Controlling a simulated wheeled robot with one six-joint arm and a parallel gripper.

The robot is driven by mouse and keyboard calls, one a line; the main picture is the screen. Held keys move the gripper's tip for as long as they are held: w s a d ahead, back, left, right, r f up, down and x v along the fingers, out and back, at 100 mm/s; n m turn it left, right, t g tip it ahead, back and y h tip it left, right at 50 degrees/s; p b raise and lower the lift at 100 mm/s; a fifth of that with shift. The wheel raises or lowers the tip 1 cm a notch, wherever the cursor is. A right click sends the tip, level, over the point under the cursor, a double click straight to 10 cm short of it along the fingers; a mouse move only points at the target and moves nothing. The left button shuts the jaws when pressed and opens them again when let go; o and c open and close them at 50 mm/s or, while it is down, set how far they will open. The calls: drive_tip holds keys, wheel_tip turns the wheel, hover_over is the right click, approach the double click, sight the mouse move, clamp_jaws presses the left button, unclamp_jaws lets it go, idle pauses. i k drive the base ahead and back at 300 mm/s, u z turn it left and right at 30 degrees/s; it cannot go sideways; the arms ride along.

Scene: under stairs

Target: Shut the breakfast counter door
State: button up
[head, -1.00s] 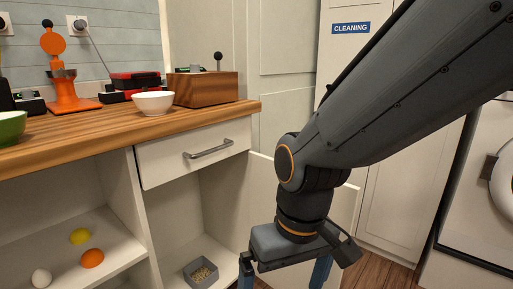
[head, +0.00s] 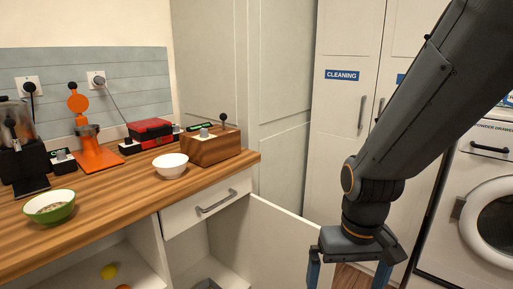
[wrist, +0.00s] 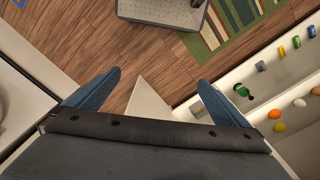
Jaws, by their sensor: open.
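The breakfast counter (head: 150,208) has a wooden top and a white body, on the left in the head view. Its white door (head: 275,243) stands open, swung out from the right side of the lower compartment. My gripper (head: 348,270) is open and empty, just right of the door's free edge in the head view. In the wrist view a white panel (wrist: 150,112), apparently the door seen from above, shows between the two blue fingers (wrist: 158,82). I cannot tell whether a finger touches it. The door's lower part is out of frame in the head view.
A white drawer (head: 205,205) above the compartment is shut. The counter top holds a green bowl (head: 50,206), a white bowl (head: 171,166) and a wooden box (head: 212,148). A cleaning cupboard (head: 345,130) and a washing machine (head: 490,220) stand behind and right.

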sight(281, 239)
drive_tip(key=u, duration=3.45)
drive_tip(key=k, duration=1.1)
drive_tip(key=z, duration=2)
drive_tip(key=i, duration=0.5)
drive_tip(key=u, duration=0.05)
